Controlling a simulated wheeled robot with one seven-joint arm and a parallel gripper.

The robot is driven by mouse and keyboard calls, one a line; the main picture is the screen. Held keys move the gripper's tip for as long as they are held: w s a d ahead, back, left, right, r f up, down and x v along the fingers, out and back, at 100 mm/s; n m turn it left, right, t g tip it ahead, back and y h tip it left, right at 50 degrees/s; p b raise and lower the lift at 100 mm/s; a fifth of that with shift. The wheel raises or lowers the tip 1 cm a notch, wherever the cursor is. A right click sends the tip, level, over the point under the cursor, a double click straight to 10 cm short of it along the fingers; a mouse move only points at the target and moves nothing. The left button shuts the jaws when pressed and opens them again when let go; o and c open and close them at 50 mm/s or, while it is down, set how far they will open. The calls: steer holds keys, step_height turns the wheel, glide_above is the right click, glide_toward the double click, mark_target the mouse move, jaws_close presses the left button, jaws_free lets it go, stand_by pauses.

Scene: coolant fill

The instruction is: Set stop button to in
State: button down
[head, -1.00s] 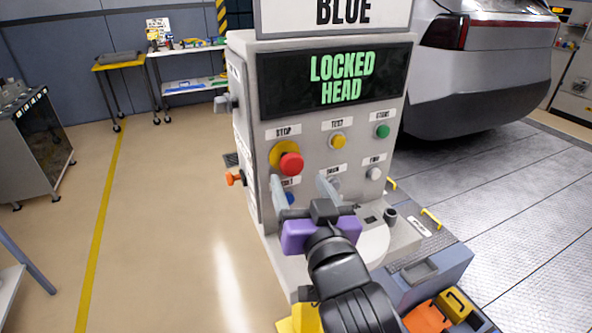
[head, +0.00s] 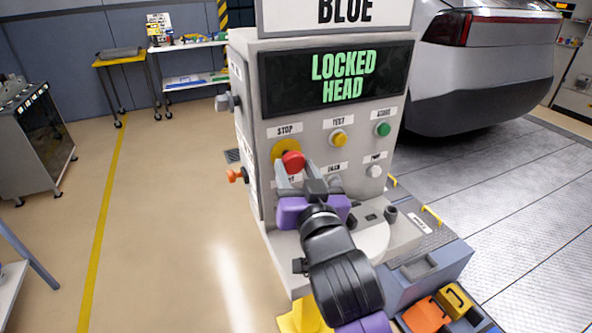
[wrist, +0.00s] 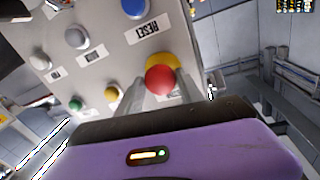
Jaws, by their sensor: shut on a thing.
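The stop button (head: 293,160) is a red mushroom head on a yellow round base, under the STOP label on the grey machine panel. The red head stands out from the yellow base. My gripper (head: 295,171) is at the button, its two grey fingers on either side of the red head and closed on it. In the wrist view the red stop button (wrist: 160,80) sits between the fingers, with the yellow base behind it. The fingers hide part of the panel below the button.
A yellow TEST button (head: 339,138), a green button (head: 383,130) and a white button (head: 374,171) are on the same panel. A blue RESET button (wrist: 135,7) shows in the wrist view. The screen (head: 340,78) reads LOCKED HEAD. An orange knob (head: 237,175) juts from the machine's left side.

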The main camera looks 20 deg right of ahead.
steer(key=shift+w, duration=0.8)
steer(key=c, duration=0.7)
jaws_free()
steer(key=shift+c, duration=0.2)
steer(key=s+a+b, duration=0.1)
steer(key=s, duration=0.6)
steer(key=shift+s, duration=0.35)
steer(key=shift+a, duration=0.1)
